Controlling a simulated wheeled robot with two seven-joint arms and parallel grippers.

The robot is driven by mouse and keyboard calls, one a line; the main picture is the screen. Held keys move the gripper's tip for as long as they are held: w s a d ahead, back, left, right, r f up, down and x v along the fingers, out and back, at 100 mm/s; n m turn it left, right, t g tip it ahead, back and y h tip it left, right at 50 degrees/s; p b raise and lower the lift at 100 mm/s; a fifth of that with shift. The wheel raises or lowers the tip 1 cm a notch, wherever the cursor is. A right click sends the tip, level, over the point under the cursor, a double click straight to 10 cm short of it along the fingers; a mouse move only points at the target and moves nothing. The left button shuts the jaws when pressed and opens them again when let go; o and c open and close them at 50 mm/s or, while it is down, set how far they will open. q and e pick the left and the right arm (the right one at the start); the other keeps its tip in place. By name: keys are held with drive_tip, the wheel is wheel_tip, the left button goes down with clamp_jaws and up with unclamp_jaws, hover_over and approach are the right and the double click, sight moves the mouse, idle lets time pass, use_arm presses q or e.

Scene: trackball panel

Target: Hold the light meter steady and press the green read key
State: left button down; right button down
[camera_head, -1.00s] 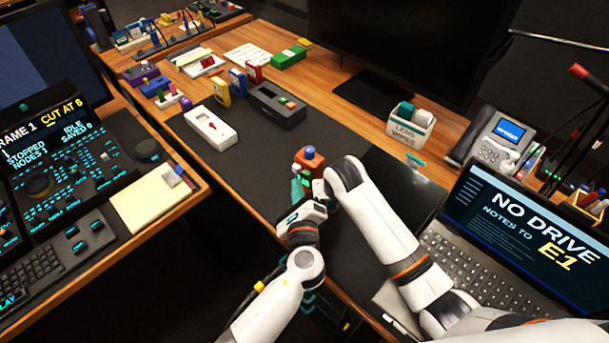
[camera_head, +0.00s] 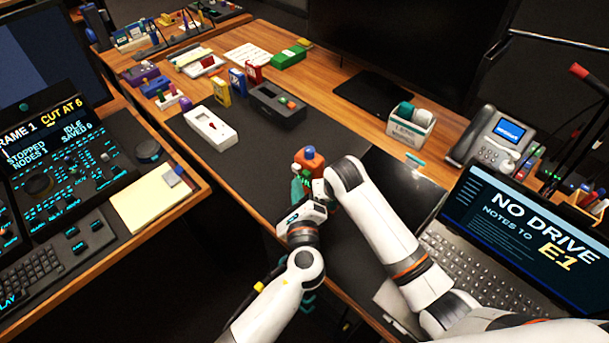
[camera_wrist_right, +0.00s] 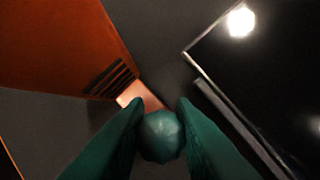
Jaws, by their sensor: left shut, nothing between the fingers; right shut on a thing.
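The orange light meter (camera_head: 311,164) with a blue top stands on the dark desk mat, partly hidden by my grippers. A small green spot shows on its near face; the read key is not clear. My left gripper (camera_head: 297,186), with green fingers, is shut and empty at the meter's near left side. Whether it touches is unclear. My right gripper is mostly hidden behind its arm in the head view.
A laptop (camera_head: 525,235) and a wipes box (camera_head: 410,127) stand to the right. The mat left of the meter is clear.

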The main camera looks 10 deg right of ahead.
idle(0.8)
use_arm(q)
drive_tip(key=shift+w+d, duration=0.3)
drive_tip(key=shift+w+d+r, duration=0.1)
drive_tip(key=shift+w+d, duration=0.45)
drive_tip(key=shift+d, duration=0.05)
idle(1.2)
drive_tip(key=shift+s+a, duration=0.8)
drive_tip(key=shift+a, duration=0.1)
drive_tip(key=shift+s, duration=0.1)
drive_tip(key=s+a, duration=0.1)
drive_tip(key=a, duration=0.1)
drive_tip(key=s+a, duration=0.1)
drive_tip(key=s, duration=0.1)
drive_tip(key=shift+s+a, duration=0.15)
drive_tip(key=shift+a, duration=0.2)
idle(0.5)
